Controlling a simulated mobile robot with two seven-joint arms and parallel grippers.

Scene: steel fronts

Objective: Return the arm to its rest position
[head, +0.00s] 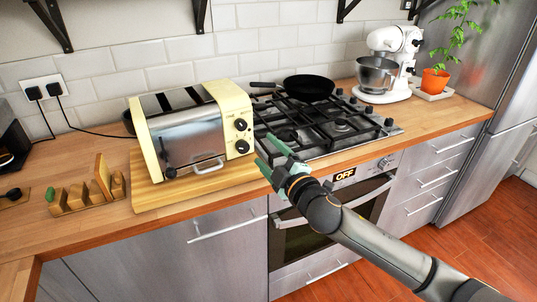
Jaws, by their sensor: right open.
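My right arm comes in from the lower right and reaches across the front of the oven. My right gripper (268,160) is open and empty, with its green fingers pointing left near the counter's front edge. It is just to the right of the cream toaster oven (190,130), close to its knob side; whether it touches cannot be told. My left gripper is not in view.
A gas hob (340,128) with a black pan (308,86) is behind my right arm. The oven (310,232) is below it. A white mixer (385,62) and a potted plant (434,80) stand at the right. A wooden rack (85,195) is at the left. The floor (480,240) at the right is clear.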

